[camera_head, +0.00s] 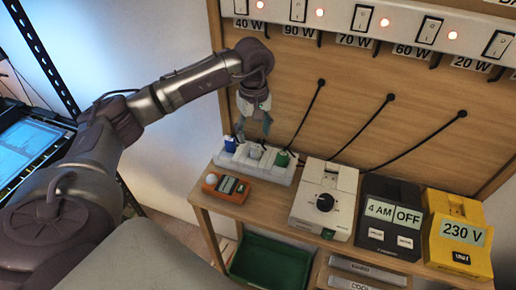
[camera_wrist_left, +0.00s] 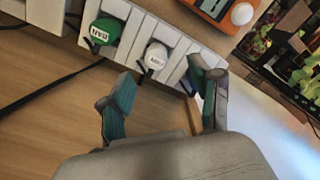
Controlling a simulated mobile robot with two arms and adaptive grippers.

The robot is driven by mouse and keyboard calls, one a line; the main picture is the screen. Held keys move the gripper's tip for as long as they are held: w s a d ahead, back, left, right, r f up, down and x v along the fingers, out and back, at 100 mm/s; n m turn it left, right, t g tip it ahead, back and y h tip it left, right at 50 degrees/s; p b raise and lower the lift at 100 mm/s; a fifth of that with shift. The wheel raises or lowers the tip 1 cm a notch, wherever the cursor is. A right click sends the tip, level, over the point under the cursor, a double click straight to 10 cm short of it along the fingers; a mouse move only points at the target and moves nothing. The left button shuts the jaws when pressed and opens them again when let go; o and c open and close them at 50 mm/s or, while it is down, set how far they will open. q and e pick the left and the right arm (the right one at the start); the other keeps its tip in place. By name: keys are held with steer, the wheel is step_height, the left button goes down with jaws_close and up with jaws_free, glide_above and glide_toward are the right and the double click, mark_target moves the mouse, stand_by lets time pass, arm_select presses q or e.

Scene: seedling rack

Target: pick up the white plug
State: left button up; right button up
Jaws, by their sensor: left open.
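The white plug (camera_head: 256,151) sits in the white power strip (camera_head: 262,173) on the shelf, between a blue plug (camera_head: 230,144) and a green plug (camera_head: 282,159). In the left wrist view the white plug (camera_wrist_left: 156,56) has a small label and lies just beyond the gap between my fingertips. My left gripper (camera_head: 254,128) is open and empty, pointing down just above the strip. In the wrist view its right finger partly covers the blue plug, and the green plug (camera_wrist_left: 106,32) is up and left of the white one. My right gripper is not in view.
An orange meter (camera_head: 226,188) lies in front of the strip. A white dial timer (camera_head: 324,200), a black timer (camera_head: 389,215) and a yellow 230 V box (camera_head: 457,233) stand to the right. Black cables run from the wooden back panel (camera_head: 350,75). A green crate (camera_head: 270,262) is below.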

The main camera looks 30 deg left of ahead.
mark_target(256, 146)
arm_select(q)
steer(key=shift+s+d+f+p, duration=0.1)
steer(key=shift+f+p, duration=0.35)
steer(key=shift+f, duration=0.35)
steer(key=f+p, duration=0.1)
steer(key=f, duration=0.1)
steer(key=w+f+p, duration=0.1)
steer(key=f, duration=0.1)
steer(key=shift+f, duration=0.6)
jaws_close()
